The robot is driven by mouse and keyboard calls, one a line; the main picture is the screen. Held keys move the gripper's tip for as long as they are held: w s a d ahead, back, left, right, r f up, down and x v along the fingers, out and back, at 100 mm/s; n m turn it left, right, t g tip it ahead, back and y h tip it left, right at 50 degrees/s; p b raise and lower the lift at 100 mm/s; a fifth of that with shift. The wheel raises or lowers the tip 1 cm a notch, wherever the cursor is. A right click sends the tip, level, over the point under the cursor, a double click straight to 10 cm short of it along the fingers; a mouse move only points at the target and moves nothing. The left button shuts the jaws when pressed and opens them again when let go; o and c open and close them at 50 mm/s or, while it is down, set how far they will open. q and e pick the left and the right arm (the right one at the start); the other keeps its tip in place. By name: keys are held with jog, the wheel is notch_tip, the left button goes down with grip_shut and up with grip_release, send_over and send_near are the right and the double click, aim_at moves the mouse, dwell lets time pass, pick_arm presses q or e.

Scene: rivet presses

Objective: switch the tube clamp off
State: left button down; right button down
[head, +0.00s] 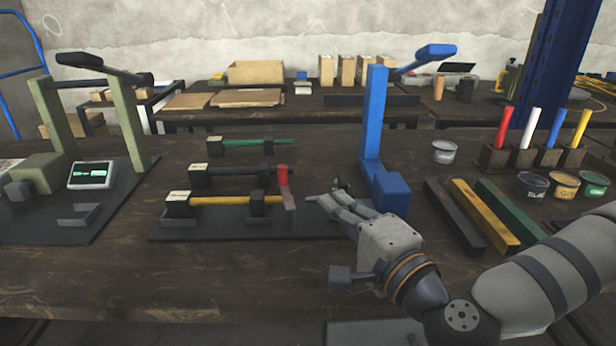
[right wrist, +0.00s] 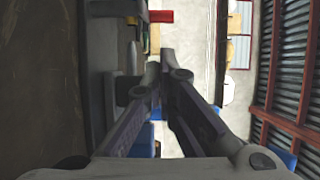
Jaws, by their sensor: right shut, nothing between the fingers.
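Three tubes lie in black holders on a dark base plate (head: 230,225): a green tube (head: 245,143), a black tube (head: 235,172) and a yellow tube (head: 222,200). A red lever (head: 282,174) stands at the right end of the black tube, with a paler grey-pink part below it; I take this as the tube clamp's lever. My right gripper (head: 326,199) is shut and empty, just right of the lever and apart from it. In the right wrist view its fingers (right wrist: 166,68) meet, and a red piece (right wrist: 160,16) shows beyond them. My left gripper is not in view.
A blue press (head: 374,130) stands close behind my right gripper. Black, yellow and green bars (head: 488,213) lie to the right, with paint cans (head: 564,184) and coloured markers (head: 528,128) beyond. A green press (head: 50,130) with a display (head: 90,175) stands at left.

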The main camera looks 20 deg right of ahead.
aim_at(286, 189)
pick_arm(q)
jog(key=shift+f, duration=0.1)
pick_arm(e)
jog(key=w, duration=0.3)
jog(key=w+a, duration=0.1)
jog(key=w, duration=0.5)
jog(key=shift+w+a, duration=0.15)
jog(key=shift+a, duration=0.1)
jog(key=shift+d, duration=0.1)
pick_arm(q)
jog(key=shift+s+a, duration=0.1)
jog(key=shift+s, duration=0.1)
pick_arm(e)
jog(key=shift+w+a+n+y, duration=0.2)
jog(key=shift+n+y, duration=0.2)
jog(key=shift+y, duration=0.2)
